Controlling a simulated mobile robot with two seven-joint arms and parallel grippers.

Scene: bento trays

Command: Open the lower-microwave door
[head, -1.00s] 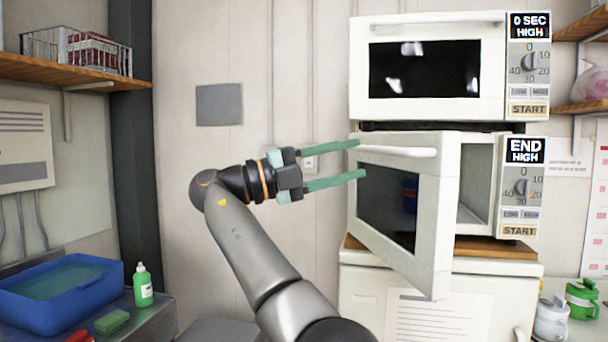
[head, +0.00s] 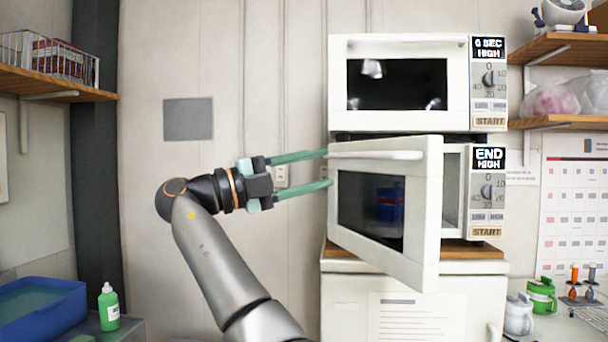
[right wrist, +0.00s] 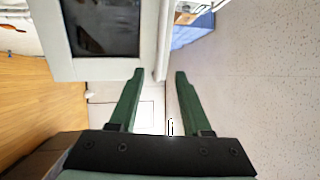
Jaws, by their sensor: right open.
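The lower microwave (head: 487,215) has its white door (head: 425,225) part way open, with the right edge swung out towards me. A strip of its inside shows between door and control panel. Its display reads END. A pale bar handle (head: 385,155) runs along the door's top. My right gripper (head: 329,168) is open and empty, its green fingertips at the door's left edge; contact cannot be told. In the right wrist view the fingers (right wrist: 158,75) are spread, with the door's edge (right wrist: 165,40) just beyond them. My left gripper is not in view.
An upper microwave (head: 455,85) with its door shut stands above. A blue and red item (head: 390,205) shows in the lower door's dark window. Shelves are at both sides. A green bottle (head: 109,307) and blue tub (head: 40,310) are at lower left, green and white cups (head: 541,295) at lower right.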

